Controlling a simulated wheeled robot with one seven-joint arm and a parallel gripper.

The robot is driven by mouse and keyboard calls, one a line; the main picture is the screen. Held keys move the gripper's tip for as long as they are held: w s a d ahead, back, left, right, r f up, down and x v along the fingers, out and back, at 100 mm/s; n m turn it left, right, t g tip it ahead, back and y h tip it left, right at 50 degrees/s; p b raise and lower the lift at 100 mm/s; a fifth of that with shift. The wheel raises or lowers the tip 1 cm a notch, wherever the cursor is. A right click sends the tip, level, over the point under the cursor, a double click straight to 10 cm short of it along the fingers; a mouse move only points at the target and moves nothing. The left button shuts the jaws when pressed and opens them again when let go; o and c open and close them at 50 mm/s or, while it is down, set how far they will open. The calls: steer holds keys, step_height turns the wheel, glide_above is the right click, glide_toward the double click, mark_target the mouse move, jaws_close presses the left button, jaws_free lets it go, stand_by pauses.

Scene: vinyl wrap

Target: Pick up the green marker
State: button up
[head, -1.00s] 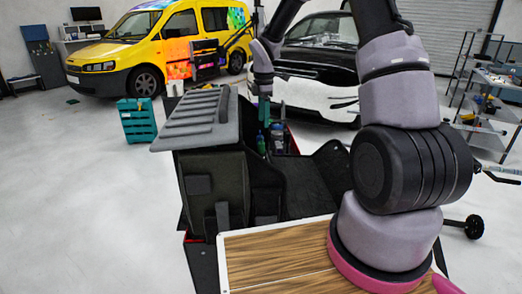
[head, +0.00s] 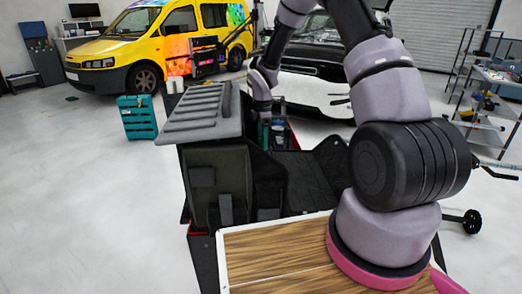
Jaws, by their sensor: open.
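My gripper (head: 264,129) points down into the open bin of the dark cart, just right of the grey ridged lid. Its jaws are small and teal at this distance, and they are open. The green marker cannot be made out for certain. A small green upright item showed in the bin below my gripper one second ago, and my gripper now covers that spot. Whether the jaws stand around it or beside it, I cannot tell.
A bluish bottle (head: 278,134) stands close right of my gripper in the bin. The grey ridged lid (head: 203,113) rises close on the left. A wooden board (head: 275,262) lies in front. A teal crate (head: 137,118) stands on the floor at left.

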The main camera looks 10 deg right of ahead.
jaws_close()
step_height(320, 180, up, 10)
stand_by(0.6)
